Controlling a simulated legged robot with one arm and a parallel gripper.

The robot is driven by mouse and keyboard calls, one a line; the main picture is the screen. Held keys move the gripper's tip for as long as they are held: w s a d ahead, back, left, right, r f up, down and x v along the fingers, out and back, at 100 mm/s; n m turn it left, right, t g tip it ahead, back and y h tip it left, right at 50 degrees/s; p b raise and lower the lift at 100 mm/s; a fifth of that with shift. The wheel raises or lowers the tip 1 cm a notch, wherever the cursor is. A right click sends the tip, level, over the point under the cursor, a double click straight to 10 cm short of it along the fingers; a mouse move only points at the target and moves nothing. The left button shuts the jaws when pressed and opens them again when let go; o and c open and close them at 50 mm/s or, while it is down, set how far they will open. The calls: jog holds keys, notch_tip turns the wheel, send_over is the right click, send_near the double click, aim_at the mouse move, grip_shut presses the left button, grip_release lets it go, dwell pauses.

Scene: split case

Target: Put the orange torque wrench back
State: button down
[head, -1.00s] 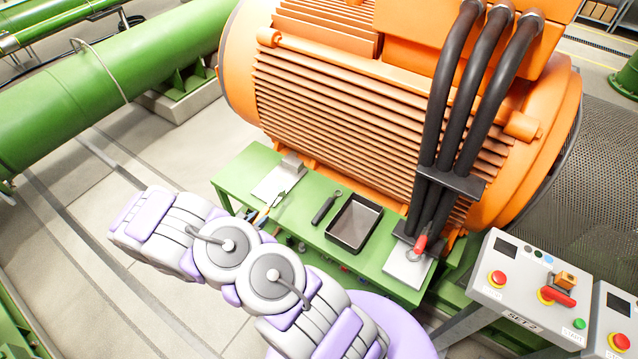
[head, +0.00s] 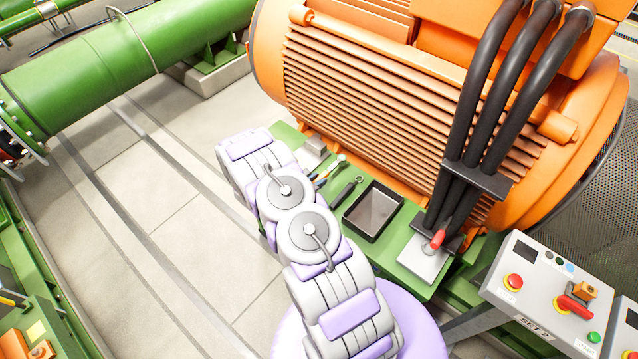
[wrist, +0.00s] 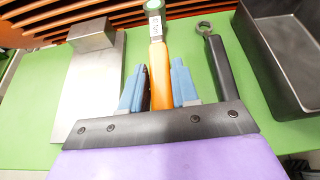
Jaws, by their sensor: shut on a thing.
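The orange torque wrench (wrist: 158,75) has an orange handle and a green and white head pointing away from me. In the wrist view my gripper (wrist: 156,85) is shut on its handle, one blue finger on each side. The green bench (wrist: 35,110) lies beneath; I cannot tell whether the wrench touches it. In the head view my arm hides most of the gripper, and the wrench's head (head: 341,159) shows beyond the arm.
A dark wrench (wrist: 218,65) lies close right of the orange one, with a black tray (wrist: 285,50) further right. A pale plate with a metal block (wrist: 92,35) is at left. The orange motor (head: 380,90) stands behind the bench. A control panel (head: 545,290) is at right.

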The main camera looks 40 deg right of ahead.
jog(key=shift+w+d, duration=0.25)
jog(key=shift+d, duration=0.35)
notch_tip(320, 180, down, 4)
jog(key=shift+r, duration=0.2)
jog(key=shift+d, duration=0.1)
jog(key=c, duration=0.8)
grip_release()
jog(key=shift+c, duration=0.2)
